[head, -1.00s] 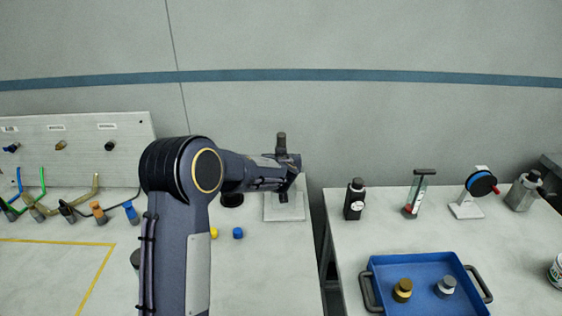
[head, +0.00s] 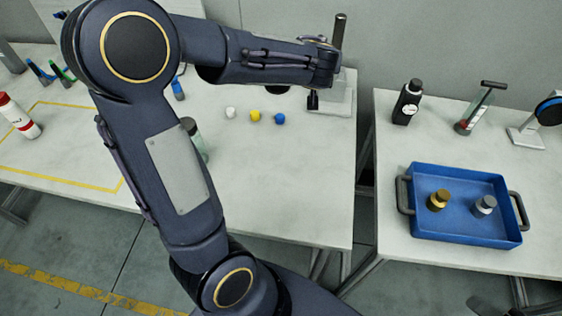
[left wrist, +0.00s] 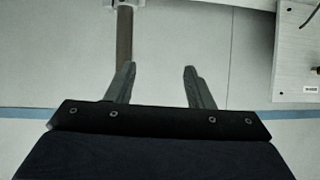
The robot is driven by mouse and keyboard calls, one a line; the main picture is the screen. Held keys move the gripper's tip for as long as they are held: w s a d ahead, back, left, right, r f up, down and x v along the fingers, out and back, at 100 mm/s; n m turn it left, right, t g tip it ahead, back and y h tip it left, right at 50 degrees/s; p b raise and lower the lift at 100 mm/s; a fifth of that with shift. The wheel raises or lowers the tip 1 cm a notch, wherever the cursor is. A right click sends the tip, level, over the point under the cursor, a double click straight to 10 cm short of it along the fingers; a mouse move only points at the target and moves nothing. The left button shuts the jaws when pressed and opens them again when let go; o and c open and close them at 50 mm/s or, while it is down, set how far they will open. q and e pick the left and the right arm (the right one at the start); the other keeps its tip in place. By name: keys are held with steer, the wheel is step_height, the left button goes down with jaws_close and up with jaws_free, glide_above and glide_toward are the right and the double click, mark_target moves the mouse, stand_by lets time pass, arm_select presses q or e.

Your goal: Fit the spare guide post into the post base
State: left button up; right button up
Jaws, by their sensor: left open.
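A dark upright post (head: 340,32) stands at the back right of the left table, above a pale square base plate (head: 332,100). My left gripper (head: 325,66) is in front of the post and hides its middle. A short dark piece (head: 313,99) shows below the gripper; I cannot tell if it is part of the post. In the left wrist view my left gripper (left wrist: 159,70) is open with nothing between its fingers. The post (left wrist: 125,35) runs down to the left finger there, overlapping it; I cannot tell if they touch. My right gripper is not in view.
White, yellow and blue caps (head: 255,117) lie on the left table. A blue tray (head: 414,225) with two small jars is on the right table, with a black bottle (head: 406,102) behind it. A gap separates the tables. A labelled board (left wrist: 298,60) shows in the wrist view.

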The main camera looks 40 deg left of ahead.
arm_select(q)
steer(key=s+f+g+h, duration=0.2)
steer(key=s, duration=0.8)
steer(key=s+f+g+h, duration=0.1)
steer(key=s+f+g, duration=0.1)
steer(key=s, duration=0.8)
steer(key=s+d+f+m+g+h, duration=0.1)
steer(key=s+d+m+h, duration=0.3)
steer(key=s+d, duration=0.7)
steer(key=shift+s+d+f+h, duration=0.35)
steer(key=shift+d+f+h, duration=0.15)
steer(key=shift+h, duration=0.9)
steer(key=shift+r, duration=0.1)
